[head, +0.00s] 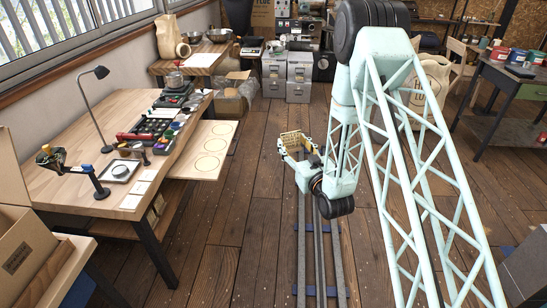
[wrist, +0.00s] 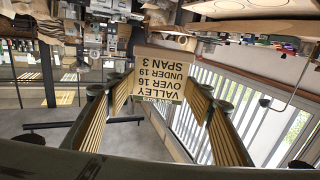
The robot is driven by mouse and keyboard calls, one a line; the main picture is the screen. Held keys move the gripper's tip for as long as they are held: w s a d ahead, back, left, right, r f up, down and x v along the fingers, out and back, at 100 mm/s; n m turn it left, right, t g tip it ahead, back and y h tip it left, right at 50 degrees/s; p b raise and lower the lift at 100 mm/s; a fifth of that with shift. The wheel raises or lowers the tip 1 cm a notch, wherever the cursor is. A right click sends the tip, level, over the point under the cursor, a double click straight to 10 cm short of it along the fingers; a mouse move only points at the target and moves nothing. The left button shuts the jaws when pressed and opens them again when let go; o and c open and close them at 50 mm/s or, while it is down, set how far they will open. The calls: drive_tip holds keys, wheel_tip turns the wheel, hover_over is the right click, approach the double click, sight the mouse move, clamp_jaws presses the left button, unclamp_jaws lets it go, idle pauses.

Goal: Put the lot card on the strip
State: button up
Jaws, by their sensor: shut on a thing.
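My gripper (head: 294,145) hangs over the rails in the middle of the room, away from the workbench. In the wrist view its ribbed, gold-coloured fingers (wrist: 165,105) are shut on the lot card (wrist: 165,78). The card is tan with dark text, upside down in that view, reading "VALLEY OVER 16 UNDER 19 SPAN 3". In the head view the card cannot be told apart from the fingers. A row of pale squares (head: 140,188) lies along the front right edge of the wooden workbench (head: 60,192); I cannot tell whether this is the strip.
Open floor separates bench and gripper.

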drive_tip(key=w+d+r+m+h, duration=0.1)
drive_tip(key=d+r+m+h, duration=0.1)
drive_tip(key=d+r, duration=0.4)
drive_tip(key=w+d+r+m+t+h, duration=0.1)
drive_tip(key=w+d+r+m+h, duration=0.1)
drive_tip(key=d+r+h, duration=0.2)
drive_tip(key=d+r, duration=0.3)
drive_tip(key=d, duration=0.5)
drive_tip(key=shift+w+d+r+m+h, duration=0.15)
drive_tip(key=shift+w+d+m+h, duration=0.15)
drive_tip(key=shift+m+h, duration=0.1)
drive_tip(key=shift+w, duration=0.1)
